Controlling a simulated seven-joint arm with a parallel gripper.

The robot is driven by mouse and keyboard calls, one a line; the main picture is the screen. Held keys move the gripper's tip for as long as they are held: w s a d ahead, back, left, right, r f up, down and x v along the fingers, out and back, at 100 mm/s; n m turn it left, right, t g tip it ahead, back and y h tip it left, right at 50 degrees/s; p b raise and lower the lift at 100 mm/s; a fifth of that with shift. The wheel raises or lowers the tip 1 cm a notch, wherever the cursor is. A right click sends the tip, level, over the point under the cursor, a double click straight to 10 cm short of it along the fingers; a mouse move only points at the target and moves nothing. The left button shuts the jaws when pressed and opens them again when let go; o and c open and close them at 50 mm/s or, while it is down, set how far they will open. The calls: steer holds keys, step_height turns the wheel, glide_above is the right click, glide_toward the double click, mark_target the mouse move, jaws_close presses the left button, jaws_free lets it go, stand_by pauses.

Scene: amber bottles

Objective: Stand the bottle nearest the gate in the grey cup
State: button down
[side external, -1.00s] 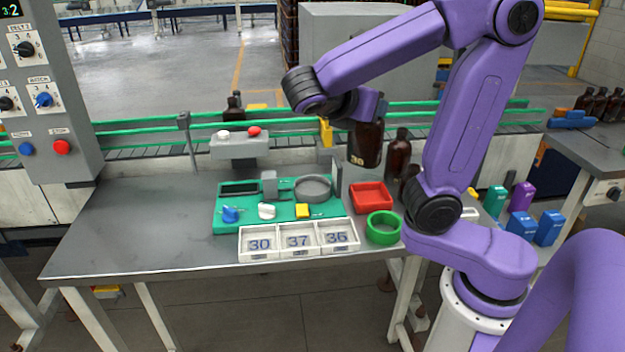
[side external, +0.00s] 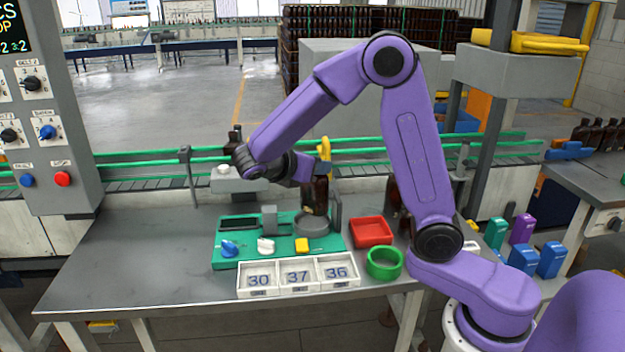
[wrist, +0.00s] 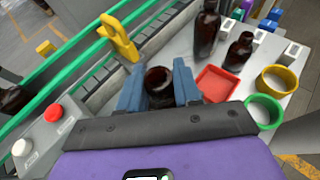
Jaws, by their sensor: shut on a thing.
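My gripper (wrist: 159,88) is shut on a dark amber bottle (wrist: 160,98), its open mouth between the two blue fingers in the wrist view. In the side view the bottle (side external: 316,196) is upright. Its lower end is at the rim of the grey cup (side external: 312,228) on the green board; I cannot tell whether it rests inside or hangs just above. The wrist view does not show the cup. A yellow gate-like piece (side external: 325,150) stands behind the bottle at the conveyor and also shows in the wrist view (wrist: 120,38).
A red tray (side external: 372,232) and a green ring (side external: 384,264) are right of the board. White numbered bins (side external: 298,277) are in front. Other amber bottles (wrist: 206,32) stand to the right, partly behind my arm in the side view. The table's left side is clear.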

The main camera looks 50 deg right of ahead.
steer(key=shift+w+f, duration=0.35)
steer(key=shift+f, duration=1.6)
steer(key=shift+f, duration=0.2)
steer(key=c, duration=0.8)
jaws_free()
steer(key=shift+r, duration=0.15)
steer(key=shift+a+r, duration=0.15)
steer(key=v, duration=1.1)
steer(key=shift+s+a+r, duration=0.1)
steer(key=shift+a+r, duration=0.05)
steer(key=shift+a, duration=0.15)
